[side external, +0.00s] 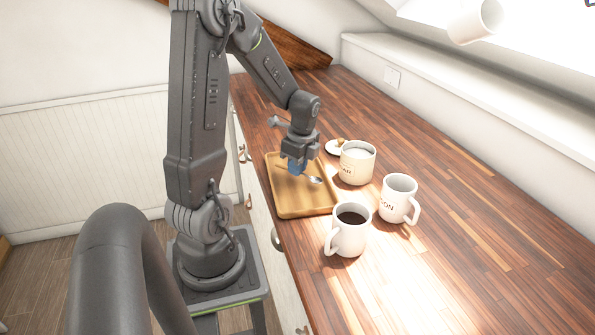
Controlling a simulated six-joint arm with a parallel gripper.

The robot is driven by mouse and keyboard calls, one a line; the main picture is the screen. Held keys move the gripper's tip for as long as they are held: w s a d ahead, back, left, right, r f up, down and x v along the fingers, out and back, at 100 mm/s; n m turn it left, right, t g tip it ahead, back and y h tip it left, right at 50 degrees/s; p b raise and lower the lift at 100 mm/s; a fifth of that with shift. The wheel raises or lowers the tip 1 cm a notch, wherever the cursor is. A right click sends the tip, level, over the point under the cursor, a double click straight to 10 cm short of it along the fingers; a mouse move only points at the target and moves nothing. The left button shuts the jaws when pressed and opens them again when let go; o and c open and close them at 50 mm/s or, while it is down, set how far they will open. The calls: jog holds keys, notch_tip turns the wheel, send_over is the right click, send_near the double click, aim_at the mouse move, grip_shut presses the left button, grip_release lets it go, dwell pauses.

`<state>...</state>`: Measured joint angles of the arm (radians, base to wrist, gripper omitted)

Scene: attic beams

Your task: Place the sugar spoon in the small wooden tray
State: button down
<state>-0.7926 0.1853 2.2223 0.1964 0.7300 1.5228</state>
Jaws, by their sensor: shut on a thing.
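The small wooden tray (303,203) lies on the wooden counter near its front edge. The sugar spoon (315,180) is silver, and its bowl shows just to the right of my gripper, over the tray. My gripper (296,168) points down over the far part of the tray and is shut on the spoon. The fingers hide most of the handle. I cannot tell whether the spoon touches the tray floor or is just above it.
A white sugar jar (357,163) stands right of the tray, with its lid (334,147) behind it. A white mug of dark drink (349,230) stands close to the tray's near right corner. Another lettered mug (398,199) is farther right. The counter's right side is clear.

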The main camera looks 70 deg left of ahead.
jog(key=shift+f, duration=0.75)
jog(key=shift+f, duration=0.15)
jog(key=c, duration=1.2)
grip_release()
notch_tip(320, 180, up, 12)
jog(key=w+d, duration=0.1)
jog(key=shift+s+d+r+n+t+h, duration=0.2)
jog(key=shift+s+d+r+n+t, duration=1.1)
jog(key=shift+d, duration=2.8)
jog(key=shift+s+d+r+n+t+h, duration=0.25)
jog(key=shift+d+r+n+t, duration=0.5)
jog(key=shift+d+n, duration=2.35)
jog(key=shift+s+d+r+n+t+h, duration=0.15)
jog(key=shift+s+d+r+n+t, duration=0.85)
jog(key=shift+d, duration=4.15)
